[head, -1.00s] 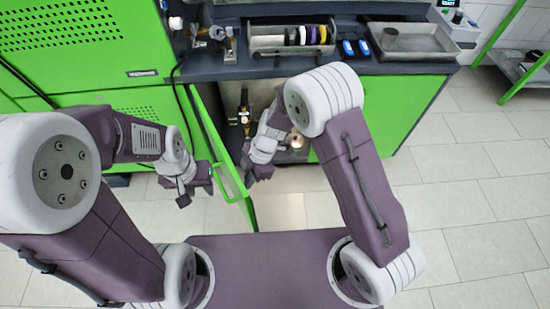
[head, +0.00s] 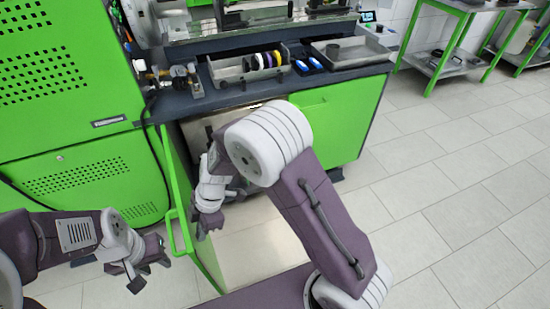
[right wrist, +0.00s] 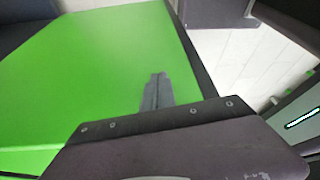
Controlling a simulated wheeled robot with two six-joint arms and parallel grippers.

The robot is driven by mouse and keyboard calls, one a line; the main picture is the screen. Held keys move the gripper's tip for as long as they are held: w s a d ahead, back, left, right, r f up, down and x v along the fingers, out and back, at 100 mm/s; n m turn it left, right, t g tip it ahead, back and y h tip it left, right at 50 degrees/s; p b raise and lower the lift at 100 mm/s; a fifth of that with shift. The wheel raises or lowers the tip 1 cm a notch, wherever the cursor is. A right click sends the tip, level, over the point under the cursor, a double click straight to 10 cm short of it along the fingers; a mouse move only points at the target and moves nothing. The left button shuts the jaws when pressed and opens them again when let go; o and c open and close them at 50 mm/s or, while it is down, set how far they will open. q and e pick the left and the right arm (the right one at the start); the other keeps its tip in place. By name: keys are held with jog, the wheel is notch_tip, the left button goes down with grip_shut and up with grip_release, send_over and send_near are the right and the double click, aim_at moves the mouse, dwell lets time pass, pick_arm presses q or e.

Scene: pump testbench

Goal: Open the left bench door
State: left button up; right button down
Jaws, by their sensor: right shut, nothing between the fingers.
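The left bench door (head: 178,181) is a green panel standing swung out from the bench, with a green bar handle (head: 178,234) on its left face. The cabinet opening to its right is exposed. My right gripper (head: 207,228) is shut and empty, on the right side of the door, close to its inner face. In the right wrist view its closed fingers (right wrist: 157,92) lie in front of the green door panel (right wrist: 95,70); I cannot tell whether they touch it. My left gripper (head: 152,272) is open and empty, left of the door and apart from the handle.
The dark bench top (head: 215,97) carries a parts tray (head: 228,79), blue-and-white items (head: 308,65) and a grey tray (head: 372,55). The closed green right bench door (head: 340,120) is right of the opening. A green cabinet (head: 70,90) stands left.

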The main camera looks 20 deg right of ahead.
jog(key=shift+r, duration=0.1)
jog(key=p+v, duration=0.2)
jog(key=v, duration=0.6)
jog(key=shift+d+r, duration=0.15)
jog(key=shift+r, duration=0.25)
jog(key=shift+w, duration=0.1)
